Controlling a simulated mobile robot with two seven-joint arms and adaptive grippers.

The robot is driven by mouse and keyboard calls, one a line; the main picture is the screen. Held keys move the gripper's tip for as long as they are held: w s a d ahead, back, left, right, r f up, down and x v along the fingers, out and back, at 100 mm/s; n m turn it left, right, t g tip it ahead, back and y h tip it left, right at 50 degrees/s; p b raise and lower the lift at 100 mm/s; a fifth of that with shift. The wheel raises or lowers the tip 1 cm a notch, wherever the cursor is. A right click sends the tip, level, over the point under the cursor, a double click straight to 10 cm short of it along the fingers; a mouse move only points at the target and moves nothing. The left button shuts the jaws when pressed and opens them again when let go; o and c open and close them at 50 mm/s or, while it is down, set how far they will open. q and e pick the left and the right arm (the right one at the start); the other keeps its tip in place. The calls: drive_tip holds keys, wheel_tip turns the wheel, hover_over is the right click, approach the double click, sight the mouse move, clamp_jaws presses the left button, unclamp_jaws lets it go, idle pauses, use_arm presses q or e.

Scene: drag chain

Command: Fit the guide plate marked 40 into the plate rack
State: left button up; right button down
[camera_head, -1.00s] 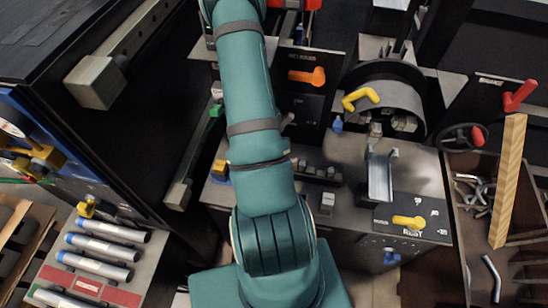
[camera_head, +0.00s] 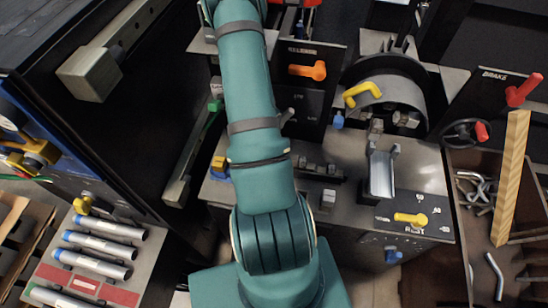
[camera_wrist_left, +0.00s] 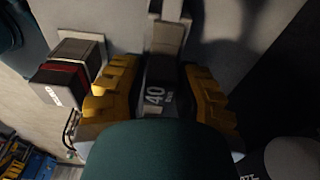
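The guide plate marked 40 (camera_wrist_left: 157,95) is dark, with white lettering facing the camera in the left wrist view. My left gripper (camera_wrist_left: 162,85) has yellow ridged fingers close against both sides of this plate and looks shut on it. The plate's lower part is hidden behind a teal part of mine. A grey metal upright (camera_wrist_left: 166,35) stands just beyond the plate; I cannot tell whether they touch. I cannot make out the plate rack for certain. In the head view my teal arm crosses the middle, and no gripper shows. My right gripper is in neither view.
In the left wrist view a dark block with a red band (camera_wrist_left: 65,75) stands left of the fingers. In the head view, a metal bench (camera_head: 420,180) with a yellow handle (camera_head: 410,218) is right of my arm. Pipes (camera_head: 95,250) lie at lower left; a wooden bar (camera_head: 512,175) stands at right.

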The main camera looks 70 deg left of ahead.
use_arm(q)
drive_tip(key=shift+o, duration=0.8)
wheel_tip(320, 180, up, 12)
drive_tip(key=s, duration=0.1)
drive_tip(key=shift+s+a, duration=0.2)
drive_tip(key=shift+a, duration=0.1)
idle(0.4)
